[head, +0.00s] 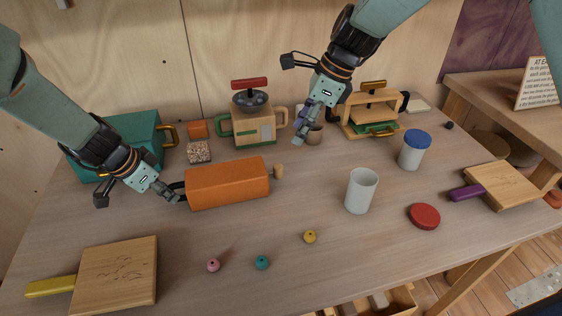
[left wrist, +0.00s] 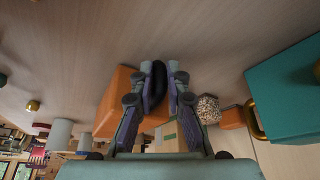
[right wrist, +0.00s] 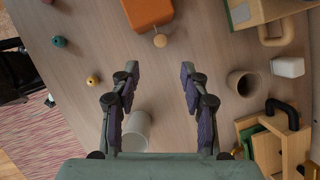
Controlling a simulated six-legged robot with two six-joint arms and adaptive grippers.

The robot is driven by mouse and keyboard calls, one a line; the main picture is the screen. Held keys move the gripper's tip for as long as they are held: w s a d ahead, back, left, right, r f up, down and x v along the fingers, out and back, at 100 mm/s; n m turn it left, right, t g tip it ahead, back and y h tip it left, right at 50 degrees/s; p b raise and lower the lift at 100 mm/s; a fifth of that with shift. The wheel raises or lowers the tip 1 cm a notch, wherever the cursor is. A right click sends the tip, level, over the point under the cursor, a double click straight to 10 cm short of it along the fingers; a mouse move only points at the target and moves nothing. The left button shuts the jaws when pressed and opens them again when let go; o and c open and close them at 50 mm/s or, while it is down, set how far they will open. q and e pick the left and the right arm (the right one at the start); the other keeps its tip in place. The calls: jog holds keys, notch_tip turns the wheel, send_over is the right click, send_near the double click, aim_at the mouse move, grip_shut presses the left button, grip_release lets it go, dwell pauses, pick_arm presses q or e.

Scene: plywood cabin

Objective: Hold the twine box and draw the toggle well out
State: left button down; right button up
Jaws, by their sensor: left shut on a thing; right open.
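The orange twine box (head: 228,184) lies on the table left of centre. A small round wooden toggle (head: 278,171) sits against its right end. In the right wrist view the box (right wrist: 148,10) is at the top edge and the toggle (right wrist: 160,41) just below it. My left gripper (head: 176,192) is at the box's left end, shut on a dark handle (left wrist: 159,82) there. In the left wrist view the box (left wrist: 114,100) is partly behind the fingers, and the toggle is hidden. My right gripper (head: 306,128) is open and empty, above the table right of the toggle.
A toy blender (head: 250,127) and small brown cup (head: 314,136) stand behind. A white cup (head: 361,191), blue-lidded jar (head: 414,150) and red disc (head: 424,216) are to the right. Several beads (head: 262,262) and a wooden board (head: 115,275) are in front. Table beside the toggle is clear.

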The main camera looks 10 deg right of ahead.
aim_at(279, 166)
jog(key=x, duration=1.2)
jog(key=shift+d, duration=0.15)
jog(key=shift+c, duration=0.2)
grip_shut()
